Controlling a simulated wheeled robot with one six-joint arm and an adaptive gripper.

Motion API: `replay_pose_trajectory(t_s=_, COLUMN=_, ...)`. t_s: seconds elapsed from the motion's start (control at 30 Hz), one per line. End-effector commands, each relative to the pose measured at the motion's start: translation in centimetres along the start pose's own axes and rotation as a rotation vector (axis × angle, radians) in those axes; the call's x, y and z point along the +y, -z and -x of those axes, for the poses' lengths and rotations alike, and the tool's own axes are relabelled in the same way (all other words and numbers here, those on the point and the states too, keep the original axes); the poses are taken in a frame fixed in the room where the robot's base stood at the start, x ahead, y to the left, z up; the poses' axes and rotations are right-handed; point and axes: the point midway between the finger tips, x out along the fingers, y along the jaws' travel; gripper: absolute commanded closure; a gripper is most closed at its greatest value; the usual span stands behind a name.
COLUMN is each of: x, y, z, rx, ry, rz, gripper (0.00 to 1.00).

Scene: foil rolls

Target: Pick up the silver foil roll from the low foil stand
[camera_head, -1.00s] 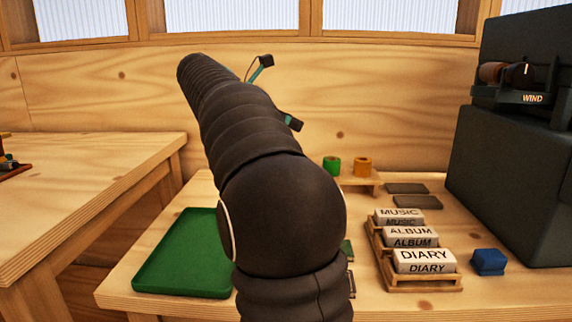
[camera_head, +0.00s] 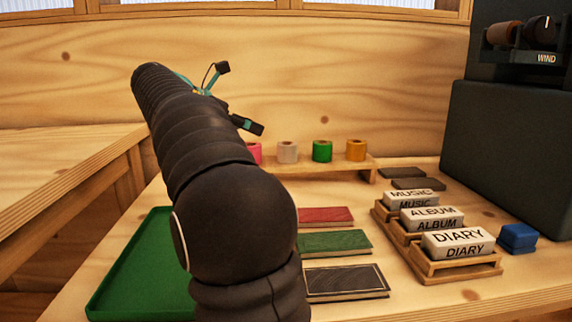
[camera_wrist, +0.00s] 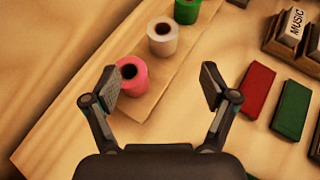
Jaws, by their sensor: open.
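The silver foil roll (camera_head: 288,152) stands upright on the low foil stand (camera_head: 345,168) at the back of the table, between a pink roll (camera_head: 255,152) and a green roll (camera_head: 322,151). In the wrist view the silver roll (camera_wrist: 162,37) looks whitish and stands beyond the pink roll (camera_wrist: 132,74). My gripper (camera_wrist: 160,82) is open and empty above the stand's near end. Its left finger overlaps the pink roll in the picture; I cannot tell whether they touch. In the head view my arm hides the stand's left end and most of my gripper.
An orange roll (camera_head: 356,150) stands at the stand's right end. Red, green and black flat blocks (camera_head: 335,242) lie in front. A wooden rack with labelled blocks (camera_head: 450,264) and a blue block (camera_head: 517,238) are at right. A green tray (camera_head: 140,270) lies at left.

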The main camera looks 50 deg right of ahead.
Motion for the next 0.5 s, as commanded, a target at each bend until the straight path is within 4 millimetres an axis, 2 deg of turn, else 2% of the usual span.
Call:
replay_pose_trajectory(t_s=0.03, x=0.0, y=0.8, z=-0.4, rx=0.0, ry=-0.001, rz=0.0, gripper=0.15)
replay_pose_trajectory(t_s=0.17, x=0.0, y=1.0, z=-1.3, rx=0.0, ry=0.0, rz=0.0, gripper=0.15)
replay_pose_trajectory(t_s=0.5, x=-0.1, y=0.8, z=-7.3, rx=0.0, ry=0.004, rz=-0.002, gripper=0.15)
